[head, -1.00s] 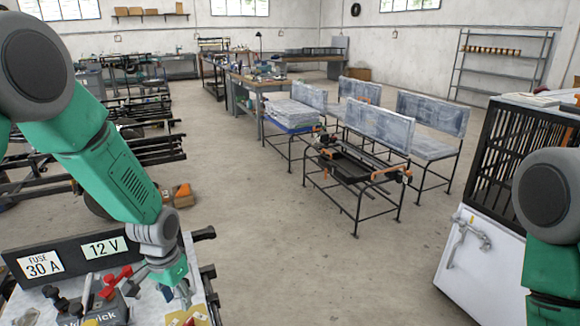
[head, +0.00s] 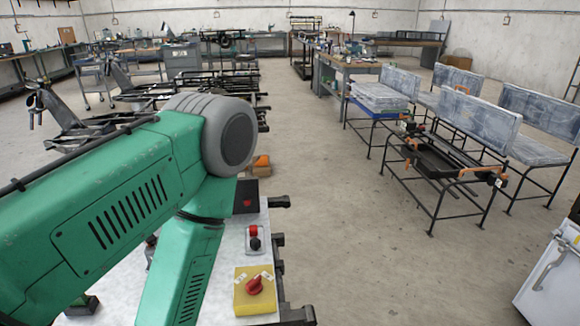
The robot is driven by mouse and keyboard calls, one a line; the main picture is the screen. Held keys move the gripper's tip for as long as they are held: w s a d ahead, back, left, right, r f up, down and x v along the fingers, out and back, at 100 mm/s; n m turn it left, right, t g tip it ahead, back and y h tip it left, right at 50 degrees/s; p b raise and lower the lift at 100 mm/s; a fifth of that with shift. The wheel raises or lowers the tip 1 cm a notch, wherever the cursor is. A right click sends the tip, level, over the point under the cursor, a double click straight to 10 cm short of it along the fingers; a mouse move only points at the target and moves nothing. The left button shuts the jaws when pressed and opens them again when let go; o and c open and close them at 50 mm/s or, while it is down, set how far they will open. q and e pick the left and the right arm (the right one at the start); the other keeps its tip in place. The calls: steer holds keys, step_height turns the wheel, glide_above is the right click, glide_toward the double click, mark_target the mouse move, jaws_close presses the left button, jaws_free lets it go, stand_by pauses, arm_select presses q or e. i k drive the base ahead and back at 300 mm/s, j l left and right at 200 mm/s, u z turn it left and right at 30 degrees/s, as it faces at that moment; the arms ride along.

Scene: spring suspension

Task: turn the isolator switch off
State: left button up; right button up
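The isolator switch is a yellow box (head: 255,298) with a red rotary knob (head: 255,285) on top, on a pale bench top in the lower middle of the head view. Small white labels sit on either side of the knob; their text is too small to read. My green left arm covers the left part of the bench and runs out of the bottom edge, left of the switch. Nothing of mine touches the visible switch. My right arm and gripper are out of view.
A small unit with red and black knobs (head: 254,238) stands behind the switch. A dark panel (head: 246,197) is mostly hidden by my arm. Dark clamps or bars stick out along the bench's right edge. Open floor (head: 350,260) lies to the right, before seats on frames (head: 460,130).

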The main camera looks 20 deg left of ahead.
mark_target(254, 286)
steer(key=u, duration=1.2)
